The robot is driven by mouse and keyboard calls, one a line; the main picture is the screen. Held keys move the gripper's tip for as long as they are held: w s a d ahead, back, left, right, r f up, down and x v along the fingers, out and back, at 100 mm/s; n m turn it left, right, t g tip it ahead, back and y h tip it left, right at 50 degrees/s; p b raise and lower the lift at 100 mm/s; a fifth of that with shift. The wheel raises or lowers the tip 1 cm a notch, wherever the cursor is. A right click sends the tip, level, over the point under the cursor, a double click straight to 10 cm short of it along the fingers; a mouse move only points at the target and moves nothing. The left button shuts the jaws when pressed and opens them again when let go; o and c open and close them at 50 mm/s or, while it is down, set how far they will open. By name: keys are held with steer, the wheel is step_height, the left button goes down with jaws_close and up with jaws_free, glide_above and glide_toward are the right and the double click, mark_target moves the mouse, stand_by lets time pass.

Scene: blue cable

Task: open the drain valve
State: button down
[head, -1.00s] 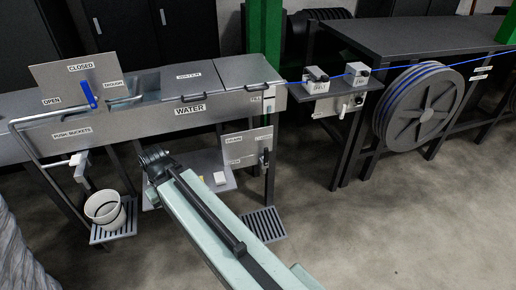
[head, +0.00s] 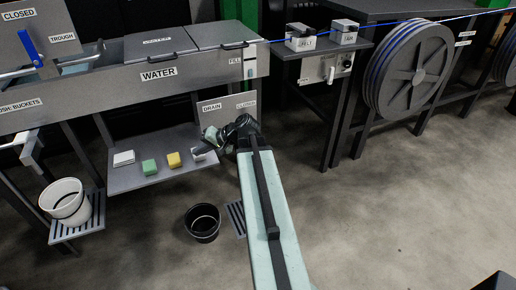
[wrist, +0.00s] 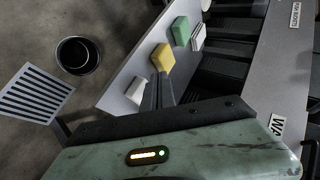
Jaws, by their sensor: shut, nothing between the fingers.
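The drain panel (head: 213,116) is a grey plate with DRAIN and CLOSED labels, below the trough at its right end. The valve's handle is hidden behind my wrist in the head view, so I cannot tell how it stands now. My gripper (head: 203,143) is in front of the panel's lower part, pointing left over the shelf's right end. In the wrist view my gripper (wrist: 158,88) is shut and empty, its tips close to a yellow block in the picture. Whether it touches the panel or handle cannot be told.
The shelf (head: 125,180) holds a green block (head: 150,167), a yellow block (head: 174,160) and white blocks (head: 123,158). A black bucket (head: 203,222) stands on the floor by a floor grate (head: 236,218). A white bucket (head: 66,203) stands at left. Open floor lies right.

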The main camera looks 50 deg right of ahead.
steer(key=s+d+f+m+t+h+b, duration=0.1)
steer(key=s+d+f+m+t+b, duration=0.2)
steer(key=d, duration=0.6)
steer(key=s+d+f+m+t+h+b, duration=0.1)
steer(key=d+m+t+h+b, duration=0.1)
steer(key=d+b, duration=0.45)
steer(key=s+d+r+m+t+h+b, duration=0.1)
steer(key=s+d+m+h, duration=0.1)
steer(key=s+d, duration=0.3)
steer(key=s+d+m+t+h+b, duration=0.2)
steer(key=s+d+m, duration=0.1)
steer(key=d, duration=0.8)
steer(key=shift+s+d+r+m+t+h, duration=0.3)
steer(key=shift+s+d+r+h, duration=0.1)
steer(key=shift+s, duration=0.45)
steer(key=shift+w, duration=0.1)
steer(key=w+a, duration=0.2)
steer(key=w, duration=0.9)
steer(key=shift+w+a, duration=0.15)
steer(key=shift+a, duration=0.1)
steer(key=shift+w, duration=0.1)
